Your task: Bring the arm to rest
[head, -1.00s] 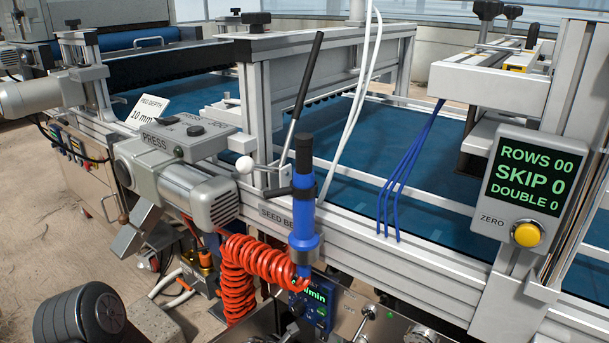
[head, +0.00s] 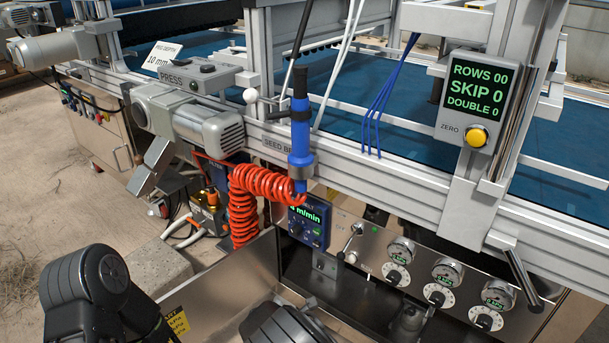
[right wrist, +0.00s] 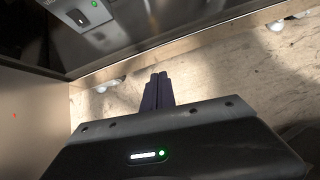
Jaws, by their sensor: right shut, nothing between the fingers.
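My right gripper (right wrist: 158,78) shows in the right wrist view. Its two dark fingers are together and empty, pointing at a pale, stained floor (right wrist: 210,70) beside a dark steel panel edge. Nothing touches the fingertips in that view. In the head view, dark rounded links of my own arms show at the lower left and bottom centre, but neither gripper can be seen there. My left gripper is out of view.
The seeder's control panel (head: 345,240) with dials stands ahead, below the rail. A blue hand tool (head: 301,140) hangs upright with a red coiled hose (head: 243,205). The counter display (head: 477,100) is at the right. Open floor (head: 50,190) lies left.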

